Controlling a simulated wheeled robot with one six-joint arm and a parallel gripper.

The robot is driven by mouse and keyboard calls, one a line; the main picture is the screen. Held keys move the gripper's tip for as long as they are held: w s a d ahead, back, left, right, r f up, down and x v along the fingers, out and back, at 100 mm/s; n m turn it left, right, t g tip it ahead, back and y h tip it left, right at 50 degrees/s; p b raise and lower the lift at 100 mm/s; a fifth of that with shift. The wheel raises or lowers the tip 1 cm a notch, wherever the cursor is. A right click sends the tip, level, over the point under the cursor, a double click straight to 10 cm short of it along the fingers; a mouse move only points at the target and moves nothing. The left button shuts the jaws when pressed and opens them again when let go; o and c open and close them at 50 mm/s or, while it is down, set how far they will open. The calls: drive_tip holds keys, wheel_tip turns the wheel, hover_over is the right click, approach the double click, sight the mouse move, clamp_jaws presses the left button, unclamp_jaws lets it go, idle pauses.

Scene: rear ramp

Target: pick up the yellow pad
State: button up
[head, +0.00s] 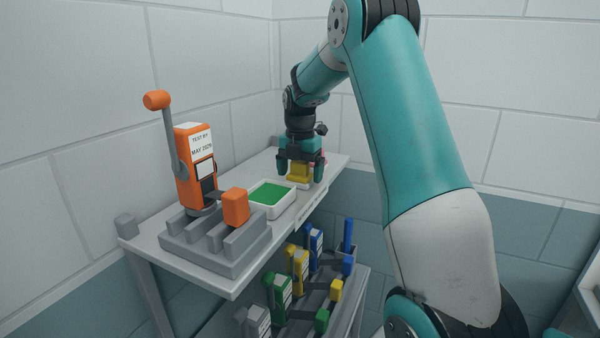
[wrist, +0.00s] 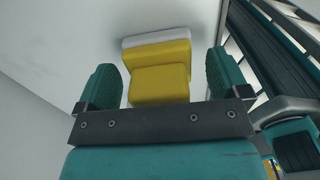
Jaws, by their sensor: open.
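The yellow pad (head: 299,172) is a stepped yellow block at the far end of the upper shelf, on a small white base. My gripper (head: 301,168) is over it, pointing down, with its teal fingers open on either side. In the wrist view the pad (wrist: 160,82) shows between the two fingers, with a gap on each side, and the white base (wrist: 156,37) shows along its far edge. The gripper's palm hides the near end of the pad. I cannot tell the exact height of the fingertips over the shelf.
A white tray with a green pad (head: 268,193) stands next to it on the upper shelf (head: 222,283). An orange lever stamp (head: 195,165) stands in a grey holder (head: 212,243) nearer to me. Several coloured stamps and blocks stand on the lower shelf. Walls close off the back.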

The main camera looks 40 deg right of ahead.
drive_tip(key=c, duration=1)
drive_tip(key=shift+r, duration=0.1)
wheel_tip(320, 180, up, 20)
drive_tip(key=b, duration=0.1)
drive_tip(key=shift+b, duration=0.3)
drive_tip(key=shift+o, duration=0.6)
drive_tip(key=shift+c, duration=0.3)
